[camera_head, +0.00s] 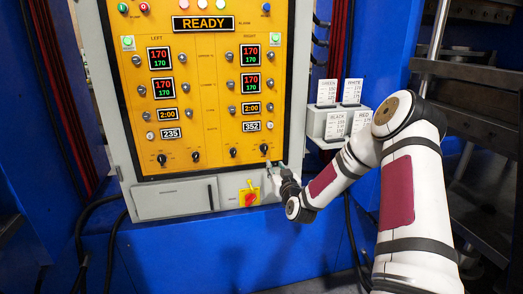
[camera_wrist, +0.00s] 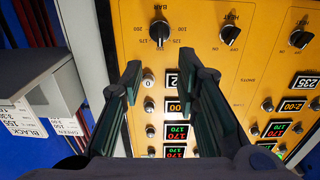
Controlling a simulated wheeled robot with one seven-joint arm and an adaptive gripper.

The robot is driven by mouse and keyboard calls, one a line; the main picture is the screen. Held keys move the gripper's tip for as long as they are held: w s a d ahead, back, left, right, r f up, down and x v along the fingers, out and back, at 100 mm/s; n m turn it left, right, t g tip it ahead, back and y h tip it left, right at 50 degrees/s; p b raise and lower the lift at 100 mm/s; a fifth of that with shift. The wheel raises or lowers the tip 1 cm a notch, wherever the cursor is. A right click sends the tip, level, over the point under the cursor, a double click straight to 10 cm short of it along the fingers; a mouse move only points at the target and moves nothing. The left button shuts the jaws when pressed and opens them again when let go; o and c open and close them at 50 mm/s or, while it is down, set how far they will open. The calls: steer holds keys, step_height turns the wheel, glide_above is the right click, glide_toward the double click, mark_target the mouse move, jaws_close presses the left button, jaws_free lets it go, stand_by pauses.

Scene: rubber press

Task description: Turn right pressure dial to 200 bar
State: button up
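The right pressure dial is a black knob (camera_head: 264,148) at the lower right of the yellow panel. In the wrist view, which is upside down, the same knob (camera_wrist: 159,32) sits under the label BAR inside a ring of numbers. In the head view my gripper (camera_head: 276,174) is small and just below the dial, near the panel's lower edge.
Two heat knobs (camera_wrist: 230,34) and (camera_wrist: 300,38) lie beside the dial. A red and yellow main switch (camera_head: 249,196) sits below the panel. A grey holder (camera_head: 317,122) with label cards stands right of the cabinet. Digital displays (camera_head: 251,82) show values above the knobs.

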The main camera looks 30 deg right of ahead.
mark_target(265, 150)
steer(key=b+x, duration=0.1)
steer(key=x, duration=1.2)
steer(key=shift+w+d, duration=0.1)
steer(key=shift+w, duration=0.25)
jaws_close()
